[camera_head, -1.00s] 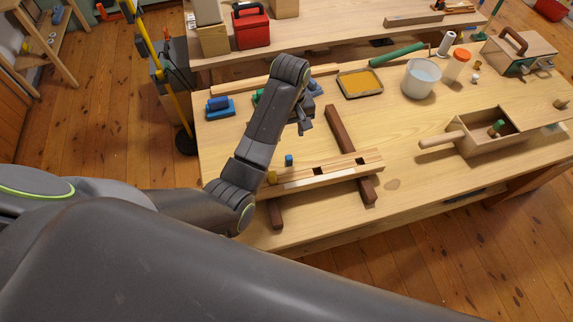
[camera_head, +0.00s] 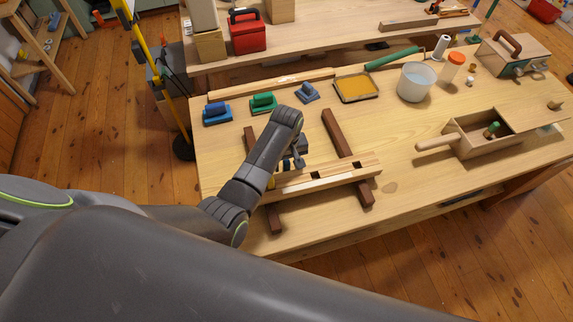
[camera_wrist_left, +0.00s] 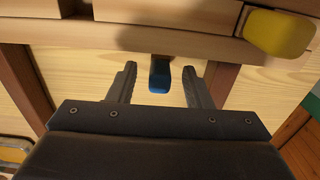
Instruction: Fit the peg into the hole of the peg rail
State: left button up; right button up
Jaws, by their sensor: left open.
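The wooden peg rail (camera_head: 335,175) lies across two dark brown bars on the table, with dark square holes in its top. A yellow peg (camera_head: 271,182) stands in the rail near its left end; it also shows at the upper right of the left wrist view (camera_wrist_left: 280,33). A small blue peg (camera_wrist_left: 159,75) is beside the rail. My left gripper (camera_head: 291,163) is low behind the rail. In the left wrist view its open fingers (camera_wrist_left: 159,80) are on either side of the blue peg, with gaps visible. My right gripper is not in view.
Blue (camera_head: 218,112), green (camera_head: 263,103) and grey-blue (camera_head: 308,92) blocks stand behind. A yellow-filled tray (camera_head: 356,88), a white tub (camera_head: 416,82) and an open wooden box (camera_head: 480,133) stand farther right. The table is clear between rail and box.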

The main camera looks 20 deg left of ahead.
pick_arm(q)
jog(key=shift+f, duration=0.9)
grip_shut()
jog(key=shift+r, duration=0.15)
